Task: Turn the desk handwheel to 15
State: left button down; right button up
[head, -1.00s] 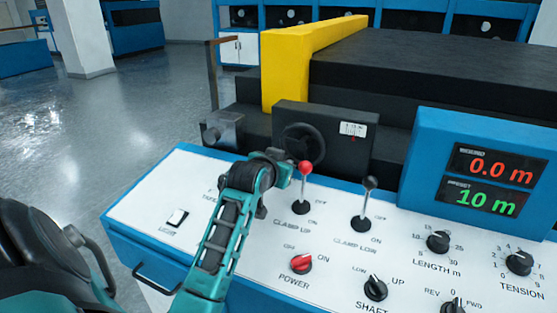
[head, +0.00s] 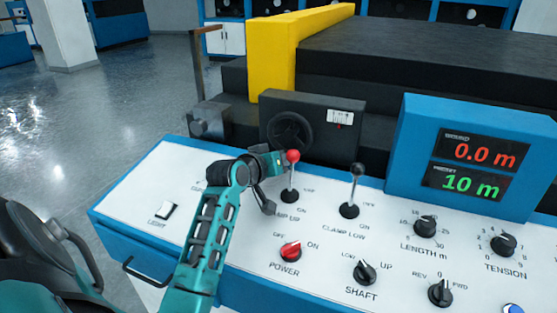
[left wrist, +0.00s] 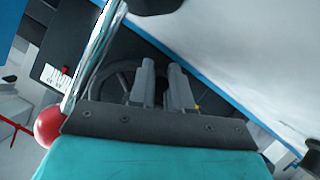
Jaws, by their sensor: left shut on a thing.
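The dark handwheel (head: 290,131) is mounted on the front of a black housing (head: 347,148) behind the desk panel. A white scale (head: 340,117) with a small red mark sits on the housing, right of the wheel; its numbers are too small to read. My left gripper (head: 280,156) is at the wheel's lower rim, just left of the red-knobbed lever (head: 292,157). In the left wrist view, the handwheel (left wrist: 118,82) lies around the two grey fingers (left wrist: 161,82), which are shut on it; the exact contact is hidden. My right gripper is not in view.
The red-knobbed lever stands very close beside my left gripper; its red ball (left wrist: 48,127) shows in the left wrist view. A black-knobbed lever (head: 354,180) stands further right. The display box (head: 415,135) reads 0.0 m and 10 m. Several knobs cover the panel front.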

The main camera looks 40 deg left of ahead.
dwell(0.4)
pick_arm(q)
jog(key=c, duration=1.1)
grip_release()
